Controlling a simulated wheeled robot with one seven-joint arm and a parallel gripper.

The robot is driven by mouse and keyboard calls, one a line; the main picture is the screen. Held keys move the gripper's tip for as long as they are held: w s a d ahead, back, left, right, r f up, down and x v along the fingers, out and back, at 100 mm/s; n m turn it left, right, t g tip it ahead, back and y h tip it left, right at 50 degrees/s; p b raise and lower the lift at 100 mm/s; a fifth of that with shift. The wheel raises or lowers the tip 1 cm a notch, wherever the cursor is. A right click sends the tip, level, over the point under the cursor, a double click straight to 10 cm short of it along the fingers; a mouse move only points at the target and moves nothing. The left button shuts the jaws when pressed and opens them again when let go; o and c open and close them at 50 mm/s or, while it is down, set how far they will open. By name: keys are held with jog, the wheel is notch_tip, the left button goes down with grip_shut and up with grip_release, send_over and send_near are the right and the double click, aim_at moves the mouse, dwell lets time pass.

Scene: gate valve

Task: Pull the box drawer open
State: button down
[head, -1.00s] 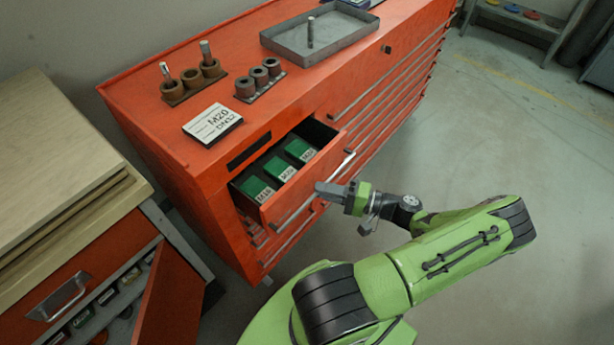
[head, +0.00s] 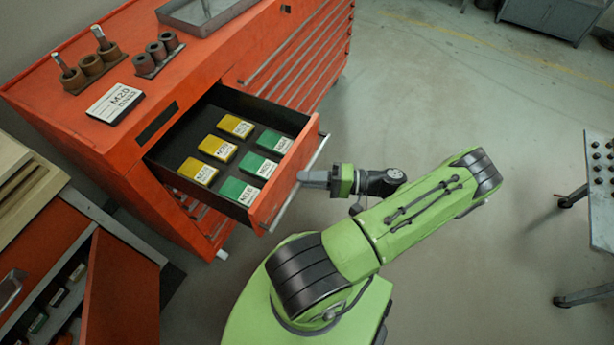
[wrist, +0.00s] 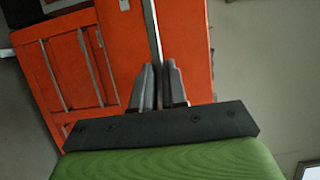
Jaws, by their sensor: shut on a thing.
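The box drawer (head: 284,183) is the upper drawer of the orange cabinet (head: 125,152), and it stands well out from the cabinet front. Yellow boxes (head: 217,148) and green boxes (head: 240,191) with white labels lie inside it. A long pale bar handle (head: 294,194) runs along the drawer front. My gripper (head: 306,178) is shut on this handle near its middle. In the wrist view the two grey fingers (wrist: 159,88) stand on either side of the handle bar (wrist: 152,35).
The cabinet top holds a sign (head: 115,103), brown rings (head: 92,67), dark rings (head: 158,56) and a grey tray (head: 205,12). A table (head: 601,190) stands at right. The floor (head: 470,110) between is clear.

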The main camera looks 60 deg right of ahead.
jog(key=shift+s, duration=0.1)
dwell(0.3)
jog(key=c, duration=1.2)
grip_release()
jog(key=shift+o, duration=0.2)
jog(key=v, duration=1.5)
jog(key=shift+s+d+b, duration=0.15)
jog(key=shift+s+b, duration=0.2)
jog(key=shift+b, duration=0.05)
